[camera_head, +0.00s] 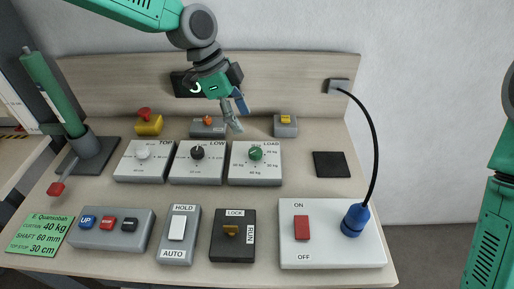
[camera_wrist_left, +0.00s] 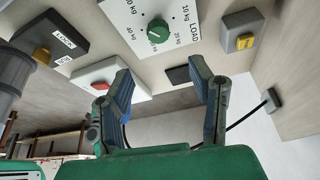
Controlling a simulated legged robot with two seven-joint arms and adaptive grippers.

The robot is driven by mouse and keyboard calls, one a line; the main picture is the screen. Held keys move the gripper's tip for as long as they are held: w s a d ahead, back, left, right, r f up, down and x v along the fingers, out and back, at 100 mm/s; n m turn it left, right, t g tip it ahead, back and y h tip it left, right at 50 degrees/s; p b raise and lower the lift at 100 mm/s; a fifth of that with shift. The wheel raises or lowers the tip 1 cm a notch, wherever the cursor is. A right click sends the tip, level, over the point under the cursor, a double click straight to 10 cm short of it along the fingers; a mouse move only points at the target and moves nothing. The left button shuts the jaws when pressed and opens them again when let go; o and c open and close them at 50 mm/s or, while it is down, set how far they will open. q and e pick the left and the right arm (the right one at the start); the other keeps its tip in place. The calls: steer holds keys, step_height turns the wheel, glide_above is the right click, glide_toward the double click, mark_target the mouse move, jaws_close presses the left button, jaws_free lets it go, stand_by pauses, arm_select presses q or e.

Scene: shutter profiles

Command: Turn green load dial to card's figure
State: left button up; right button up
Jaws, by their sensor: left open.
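The green load dial (camera_head: 255,153) sits on a white square plate (camera_head: 263,178) marked LOAD, with kg figures around it. It also shows in the left wrist view (camera_wrist_left: 158,31), beyond the fingers. Its exact setting is too small to read surely. The green card (camera_head: 40,234) lies at the front left and reads curtain 40 kg, shaft 60 mm, top stop 30 cm. My left gripper (camera_head: 238,113) is open and empty, above and behind the LOAD plate, apart from the dial. Its two blue-padded fingers (camera_wrist_left: 164,88) are spread wide in the left wrist view.
TOP (camera_head: 142,152) and LOW (camera_head: 197,153) dials stand left of LOAD. Yellow-topped (camera_head: 286,121) and orange-topped (camera_head: 208,122) boxes stand behind. In front are a LOCK/RUN box (camera_head: 232,250) and an ON/OFF panel (camera_head: 328,255) with a cabled blue plug (camera_head: 355,221). A black pad (camera_head: 331,164) lies right.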

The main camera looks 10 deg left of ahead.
mark_target(255, 150)
arm_select(q)
steer(key=x, duration=0.3)
steer(key=a+x, duration=0.1)
steer(key=x, duration=0.5)
steer(key=shift+f, duration=0.55)
steer(key=shift+d+f, duration=0.5)
steer(key=shift+d, duration=0.25)
steer(key=shift+a, duration=0.35)
steer(key=c, duration=1.1)
